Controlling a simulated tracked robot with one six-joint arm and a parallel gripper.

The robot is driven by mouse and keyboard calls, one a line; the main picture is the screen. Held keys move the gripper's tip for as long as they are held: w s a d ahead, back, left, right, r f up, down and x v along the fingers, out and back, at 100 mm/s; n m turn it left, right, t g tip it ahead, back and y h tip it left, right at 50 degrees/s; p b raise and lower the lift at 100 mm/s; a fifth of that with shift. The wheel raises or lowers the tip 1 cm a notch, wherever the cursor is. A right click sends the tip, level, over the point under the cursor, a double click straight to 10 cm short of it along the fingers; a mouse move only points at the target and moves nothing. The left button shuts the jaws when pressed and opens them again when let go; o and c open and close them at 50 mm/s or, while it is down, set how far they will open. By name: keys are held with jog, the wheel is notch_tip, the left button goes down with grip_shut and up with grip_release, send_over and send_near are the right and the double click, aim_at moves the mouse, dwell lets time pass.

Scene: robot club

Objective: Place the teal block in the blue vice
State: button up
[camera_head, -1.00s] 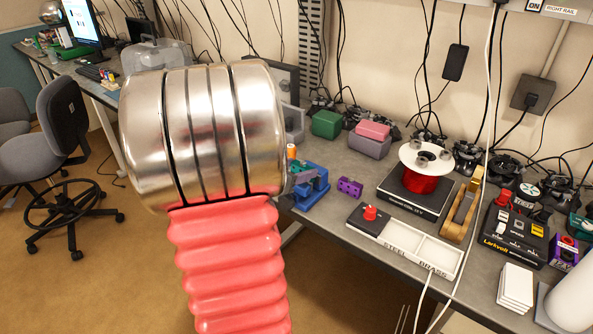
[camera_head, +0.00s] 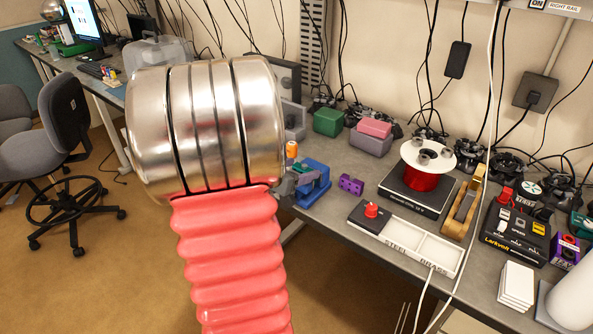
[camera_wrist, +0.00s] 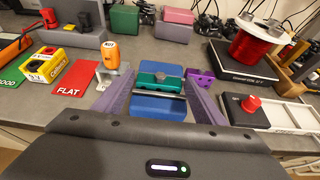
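The blue vice (camera_wrist: 160,108) sits near the front edge of the bench, centred in the wrist view. In the head view the blue vice (camera_head: 316,184) shows just right of my arm. The teal block (camera_wrist: 150,82) lies crosswise at the vice's grey jaw, between my two fingers. My gripper (camera_wrist: 161,82) has one purple-grey finger at each end of the block and appears shut on it. Whether the block rests fully down in the vice is unclear.
An orange bottle (camera_wrist: 110,54) stands close left of the vice. A purple block (camera_wrist: 201,75) is close right. A red FLAT card (camera_wrist: 80,78) and yellow box (camera_wrist: 48,65) lie left. A sorting tray (camera_head: 405,240) and red spool (camera_head: 422,178) stand right.

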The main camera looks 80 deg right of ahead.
jog(key=o, duration=0.3)
jog(key=shift+r, duration=0.15)
jog(key=shift+r, duration=0.6)
jog(key=v, duration=1.2)
